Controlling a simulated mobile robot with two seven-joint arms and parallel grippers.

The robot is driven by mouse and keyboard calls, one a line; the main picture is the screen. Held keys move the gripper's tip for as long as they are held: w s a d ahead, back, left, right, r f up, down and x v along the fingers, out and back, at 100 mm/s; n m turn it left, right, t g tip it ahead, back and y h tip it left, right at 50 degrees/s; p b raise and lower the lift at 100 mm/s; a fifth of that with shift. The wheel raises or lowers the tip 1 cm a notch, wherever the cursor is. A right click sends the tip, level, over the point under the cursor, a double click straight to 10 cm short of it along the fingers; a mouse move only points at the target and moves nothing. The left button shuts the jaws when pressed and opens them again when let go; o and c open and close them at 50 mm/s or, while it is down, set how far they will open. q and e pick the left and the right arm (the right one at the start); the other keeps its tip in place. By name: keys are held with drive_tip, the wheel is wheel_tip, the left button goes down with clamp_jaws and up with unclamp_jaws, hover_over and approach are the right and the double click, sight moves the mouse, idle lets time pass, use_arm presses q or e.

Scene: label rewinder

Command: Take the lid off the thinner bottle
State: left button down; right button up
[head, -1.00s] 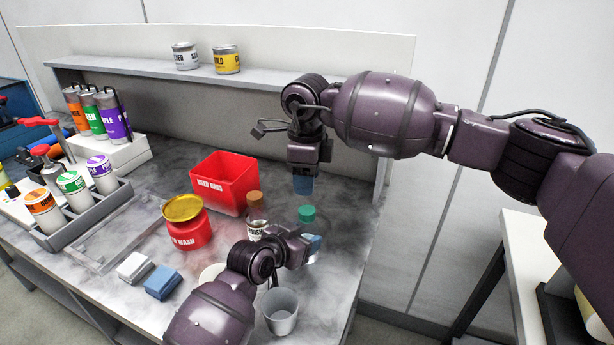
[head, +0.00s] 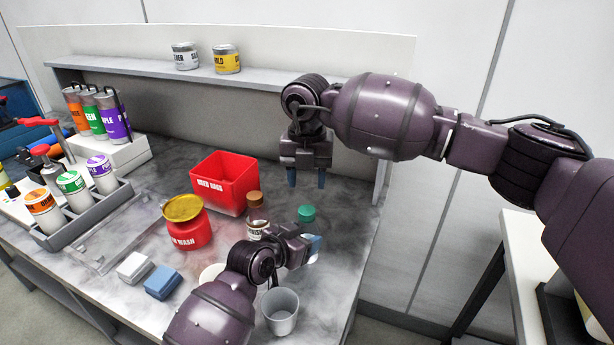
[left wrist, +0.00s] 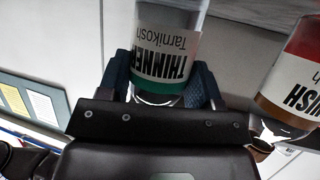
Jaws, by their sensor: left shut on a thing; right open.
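The thinner bottle (left wrist: 167,50) is clear, with a white label and a green band, and my left gripper (left wrist: 165,88) is shut around it in the left wrist view. In the head view its green lid (head: 306,213) shows just above my left gripper (head: 312,246); the bottle body is mostly hidden by the gripper. The lid appears to sit on the bottle. My right gripper (head: 306,178) is open and empty, pointing down above and slightly behind the green lid, apart from it.
A brown-capped bottle (head: 256,200) stands left of the lid, also seen in the left wrist view (left wrist: 296,72). A red used-rags bin (head: 224,182), red wash can (head: 188,235) and grey cup (head: 281,311) are nearby. The bench at right of the lid is clear.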

sight(307, 210)
drive_tip(key=m, duration=0.8)
drive_tip(key=shift+m, duration=0.3)
drive_tip(key=m, duration=0.8)
drive_tip(key=shift+f, duration=4)
